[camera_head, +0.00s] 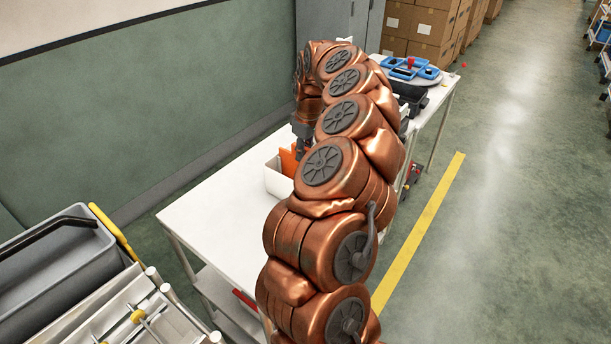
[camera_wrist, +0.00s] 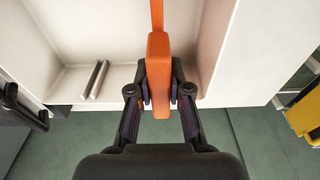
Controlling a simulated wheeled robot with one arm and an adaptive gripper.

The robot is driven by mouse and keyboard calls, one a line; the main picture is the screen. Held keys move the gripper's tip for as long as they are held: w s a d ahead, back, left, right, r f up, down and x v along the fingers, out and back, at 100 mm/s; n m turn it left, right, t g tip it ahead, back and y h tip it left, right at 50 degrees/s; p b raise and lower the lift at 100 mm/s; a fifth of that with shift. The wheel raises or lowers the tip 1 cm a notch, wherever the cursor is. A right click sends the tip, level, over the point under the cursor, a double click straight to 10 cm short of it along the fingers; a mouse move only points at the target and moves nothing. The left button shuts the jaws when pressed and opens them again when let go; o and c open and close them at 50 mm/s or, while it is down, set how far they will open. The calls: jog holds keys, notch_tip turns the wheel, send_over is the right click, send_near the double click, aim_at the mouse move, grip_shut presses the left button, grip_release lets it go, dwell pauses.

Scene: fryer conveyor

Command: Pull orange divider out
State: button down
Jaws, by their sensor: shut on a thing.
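The orange divider (camera_wrist: 158,55) runs up the middle of the wrist view, with a thick end near me and a thin strip farther up. My gripper (camera_wrist: 160,91) is shut on the thick end, with one dark finger on each side. The divider stands in a white bin (camera_wrist: 210,50), between its side walls. In the head view, the orange divider (camera_head: 289,160) shows above the white bin (camera_head: 277,182), and my gripper (camera_head: 303,144) is beside it, partly hidden by my arm. How deep the divider sits in the bin is hard to tell.
Two thin grey ribs (camera_wrist: 95,80) show in the white bin, left of the divider. The bin stands on a white table (camera_head: 210,215) with bare room to its left. A blue frame (camera_head: 408,68) lies at the far end. A grey tub (camera_head: 50,265) is at front left.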

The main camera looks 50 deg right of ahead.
jog(key=shift+r+p, duration=1.15)
jog(key=shift+r, duration=3.65)
jog(key=shift+r+p, duration=0.45)
jog(key=shift+r, duration=1.1)
